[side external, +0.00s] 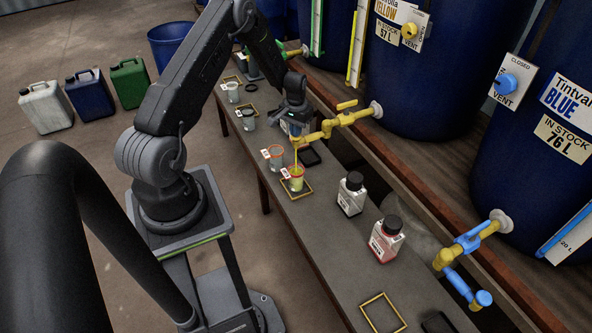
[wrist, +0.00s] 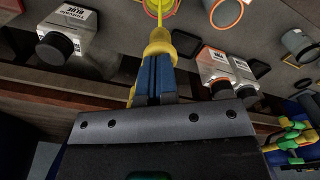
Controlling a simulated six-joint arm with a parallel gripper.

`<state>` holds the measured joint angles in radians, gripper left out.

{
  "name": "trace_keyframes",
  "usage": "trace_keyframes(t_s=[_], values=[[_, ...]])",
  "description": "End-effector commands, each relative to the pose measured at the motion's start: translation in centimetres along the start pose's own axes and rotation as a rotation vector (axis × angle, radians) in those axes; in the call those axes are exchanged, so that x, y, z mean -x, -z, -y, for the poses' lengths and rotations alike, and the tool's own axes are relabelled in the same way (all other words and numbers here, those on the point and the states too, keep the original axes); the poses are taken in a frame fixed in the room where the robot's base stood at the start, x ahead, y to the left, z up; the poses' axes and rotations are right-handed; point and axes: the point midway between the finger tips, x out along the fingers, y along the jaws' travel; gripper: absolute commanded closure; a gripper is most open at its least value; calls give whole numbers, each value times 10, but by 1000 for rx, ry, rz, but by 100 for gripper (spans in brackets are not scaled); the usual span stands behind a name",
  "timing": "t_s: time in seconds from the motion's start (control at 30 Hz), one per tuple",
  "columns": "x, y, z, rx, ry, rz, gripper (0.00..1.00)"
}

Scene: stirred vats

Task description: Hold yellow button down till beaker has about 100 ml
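The yellow tap (side external: 345,118) juts from the yellow vat over the bench. A thin yellow stream falls from it into a small clear beaker (side external: 296,183) standing on a yellow-framed pad. Yellow liquid shows in the beaker, but I cannot read its level marks. My gripper (side external: 298,128) is at the tap's end, above the beaker. In the wrist view its blue fingers (wrist: 158,66) are close together, with tips against the yellow tap end (wrist: 159,40). The fingertips hide the button. The stream and part of the beaker rim (wrist: 152,10) show beyond.
Another beaker (side external: 275,158) stands just behind the filling one. Two capped bottles, one white-labelled (side external: 351,194) and one with red (side external: 386,240), stand to the right on the bench. The blue tap (side external: 465,246) is farther right. Bench space between the bottles and the front yellow frame (side external: 383,312) is clear.

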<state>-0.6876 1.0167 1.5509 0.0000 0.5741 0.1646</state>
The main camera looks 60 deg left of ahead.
Motion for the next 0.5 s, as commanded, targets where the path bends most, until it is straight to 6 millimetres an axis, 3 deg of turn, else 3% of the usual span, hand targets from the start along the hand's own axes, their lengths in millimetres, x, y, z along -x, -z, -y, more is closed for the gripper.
trace_keyframes(t_s=[0.33, 0.5], values=[[2, 0, 0, 0, 0, -1, 100], [27, 1, 0, 0, 1, -4, 100]])
